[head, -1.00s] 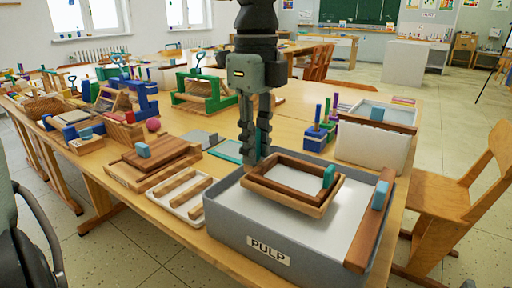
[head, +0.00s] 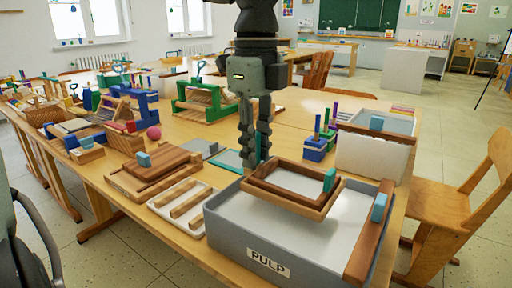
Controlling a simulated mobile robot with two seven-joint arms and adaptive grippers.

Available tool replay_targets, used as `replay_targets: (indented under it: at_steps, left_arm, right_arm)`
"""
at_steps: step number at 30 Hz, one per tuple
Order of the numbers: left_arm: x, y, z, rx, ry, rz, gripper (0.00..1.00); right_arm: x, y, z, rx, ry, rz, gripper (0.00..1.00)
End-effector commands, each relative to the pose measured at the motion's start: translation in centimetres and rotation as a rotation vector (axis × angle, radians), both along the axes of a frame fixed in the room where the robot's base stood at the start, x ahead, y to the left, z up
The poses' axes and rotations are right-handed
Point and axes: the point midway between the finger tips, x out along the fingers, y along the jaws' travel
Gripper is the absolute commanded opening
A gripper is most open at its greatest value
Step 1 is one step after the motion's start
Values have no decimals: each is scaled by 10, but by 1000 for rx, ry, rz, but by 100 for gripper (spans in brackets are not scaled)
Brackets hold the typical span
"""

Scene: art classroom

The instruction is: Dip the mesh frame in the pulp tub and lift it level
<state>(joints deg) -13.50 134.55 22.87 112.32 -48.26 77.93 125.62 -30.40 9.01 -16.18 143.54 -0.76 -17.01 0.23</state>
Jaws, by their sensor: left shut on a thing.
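The mesh frame (head: 312,208) is a brown and light wood rectangle with a teal grip block (head: 330,180) on its right side. It is over the grey pulp tub (head: 225,232), labelled PULP, and looks nearly level. The white pulp (head: 325,240) shows below and around it; I cannot tell the exact gap. My left gripper (head: 254,162) points down at the frame's far left corner. It is shut on the frame's left grip, seen only as a teal sliver between the fingers. My right gripper is not in view.
A wooden bar (head: 366,245) with a blue block lies along the tub's right rim. A white slatted tray (head: 165,216) and stacked boards (head: 135,180) stand left of the tub. A white bin (head: 372,155) stands behind it. A wooden chair (head: 440,215) is at the right.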

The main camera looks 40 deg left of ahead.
Motion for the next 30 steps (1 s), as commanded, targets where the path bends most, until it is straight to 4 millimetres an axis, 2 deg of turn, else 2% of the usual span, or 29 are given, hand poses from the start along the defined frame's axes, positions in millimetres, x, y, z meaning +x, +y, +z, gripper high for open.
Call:
replay_targets:
  at_steps: [14,30]
  left_arm:
    - [0,0,2,0,-1,0,0]
    - [0,0,43,0,-2,0,0]
  right_arm:
    - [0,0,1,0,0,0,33]
    - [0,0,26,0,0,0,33]
